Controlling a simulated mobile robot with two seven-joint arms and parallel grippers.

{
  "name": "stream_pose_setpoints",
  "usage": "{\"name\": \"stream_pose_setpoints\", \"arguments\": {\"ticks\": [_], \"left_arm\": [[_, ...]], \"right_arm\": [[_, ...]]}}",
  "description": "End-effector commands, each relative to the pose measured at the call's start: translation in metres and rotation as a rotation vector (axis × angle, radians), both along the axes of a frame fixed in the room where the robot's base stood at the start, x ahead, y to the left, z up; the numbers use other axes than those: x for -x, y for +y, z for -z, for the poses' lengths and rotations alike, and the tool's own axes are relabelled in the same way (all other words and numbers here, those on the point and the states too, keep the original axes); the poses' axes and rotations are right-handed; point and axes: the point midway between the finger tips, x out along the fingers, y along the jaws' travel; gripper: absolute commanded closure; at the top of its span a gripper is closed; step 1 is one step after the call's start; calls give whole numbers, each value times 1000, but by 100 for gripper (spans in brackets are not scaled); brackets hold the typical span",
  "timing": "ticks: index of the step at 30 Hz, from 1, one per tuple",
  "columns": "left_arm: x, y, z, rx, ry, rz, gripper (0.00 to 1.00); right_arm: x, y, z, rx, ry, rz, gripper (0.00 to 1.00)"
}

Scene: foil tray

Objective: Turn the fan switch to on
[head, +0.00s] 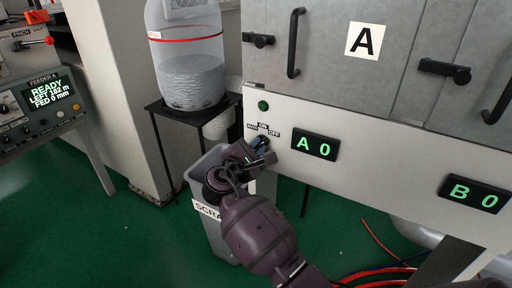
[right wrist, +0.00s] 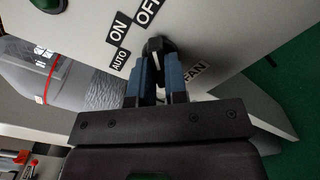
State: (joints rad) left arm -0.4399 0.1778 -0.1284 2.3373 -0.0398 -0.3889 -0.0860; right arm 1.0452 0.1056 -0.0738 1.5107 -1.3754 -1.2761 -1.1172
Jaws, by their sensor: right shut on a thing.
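The fan switch (right wrist: 158,46) is a small black knob on the pale panel. AUTO, ON and OFF labels sit around one side of it, with a FAN label on the other side. My right gripper (right wrist: 160,70) is shut on the knob, its two blue fingers on either side of it. The head view also shows my right gripper (head: 262,145) at the panel, just below the ON label (head: 263,127). The fingers hide much of the knob, and I cannot tell which label it points to. My left gripper is not in view.
A green lamp (head: 263,105) is above the switch and an "A 0" display (head: 315,146) to its right. A grey scrap bin (head: 214,232) stands below, close to my right arm. A clear vessel (head: 190,65) on a black stand is at the left.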

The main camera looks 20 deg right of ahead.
Motion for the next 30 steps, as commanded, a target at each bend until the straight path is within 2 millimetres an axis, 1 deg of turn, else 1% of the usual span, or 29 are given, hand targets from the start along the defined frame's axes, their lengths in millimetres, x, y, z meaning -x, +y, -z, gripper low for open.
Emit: {"name": "stream_pose_setpoints", "arguments": {"ticks": [5,11,30], "left_arm": [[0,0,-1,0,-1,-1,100],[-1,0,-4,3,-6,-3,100],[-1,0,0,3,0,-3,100]], "right_arm": [[0,0,0,-20,-26,1,100],[0,0,-1,-83,-109,3,100],[0,0,1,-392,-503,2,100]]}}
